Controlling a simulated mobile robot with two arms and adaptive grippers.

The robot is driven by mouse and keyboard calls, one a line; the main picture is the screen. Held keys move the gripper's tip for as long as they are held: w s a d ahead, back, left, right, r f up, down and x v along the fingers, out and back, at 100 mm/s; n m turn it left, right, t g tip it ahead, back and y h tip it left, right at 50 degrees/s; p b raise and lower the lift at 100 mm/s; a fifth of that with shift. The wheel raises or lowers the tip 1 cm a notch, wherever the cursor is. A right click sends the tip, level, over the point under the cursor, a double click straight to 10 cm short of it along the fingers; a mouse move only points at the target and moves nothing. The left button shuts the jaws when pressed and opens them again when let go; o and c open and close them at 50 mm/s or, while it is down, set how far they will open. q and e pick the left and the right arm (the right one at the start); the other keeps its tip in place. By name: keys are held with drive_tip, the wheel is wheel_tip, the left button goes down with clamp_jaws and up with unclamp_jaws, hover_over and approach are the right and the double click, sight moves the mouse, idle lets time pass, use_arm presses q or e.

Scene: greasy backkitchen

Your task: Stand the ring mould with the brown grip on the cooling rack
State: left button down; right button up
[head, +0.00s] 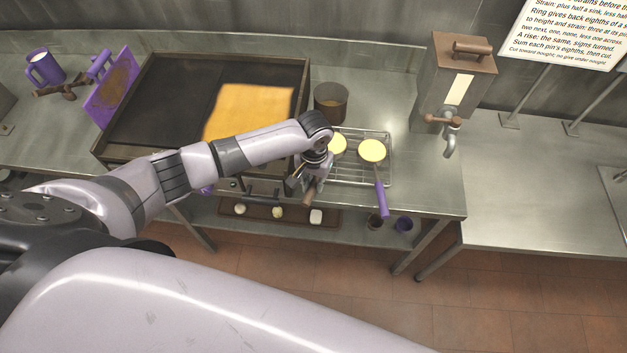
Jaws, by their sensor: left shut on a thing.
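The ring mould with the brown grip (309,196) shows partly at my left gripper (309,182). The gripper is shut on its brown grip. A yellow round (339,144), seemingly in this mould, shows just right of my wrist, over the left part of the wire cooling rack (350,178). My wrist hides part of it, and I cannot tell whether it touches the rack. A second ring mould (372,151) with a yellow filling and a purple grip (382,199) is at the rack's right side, its grip pointing past the front edge. My right gripper is out of view.
A dark griddle (150,98) with an orange sheet (250,108) lies left of the rack. A brown pot (331,101) stands behind the rack. A dispenser with a tap (455,88) stands at the right. The counter between rack and dispenser is clear. A lower shelf holds small items.

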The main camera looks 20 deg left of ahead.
use_arm(q)
drive_tip(key=shift+f, duration=0.25)
idle(0.3)
drive_tip(key=shift+f+b, duration=0.35)
drive_tip(key=shift+f, duration=0.2)
drive_tip(key=c, duration=1.4)
unclamp_jaws()
drive_tip(key=shift+o, duration=0.4)
drive_tip(key=shift+o, duration=1.3)
drive_tip(key=shift+r, duration=0.1)
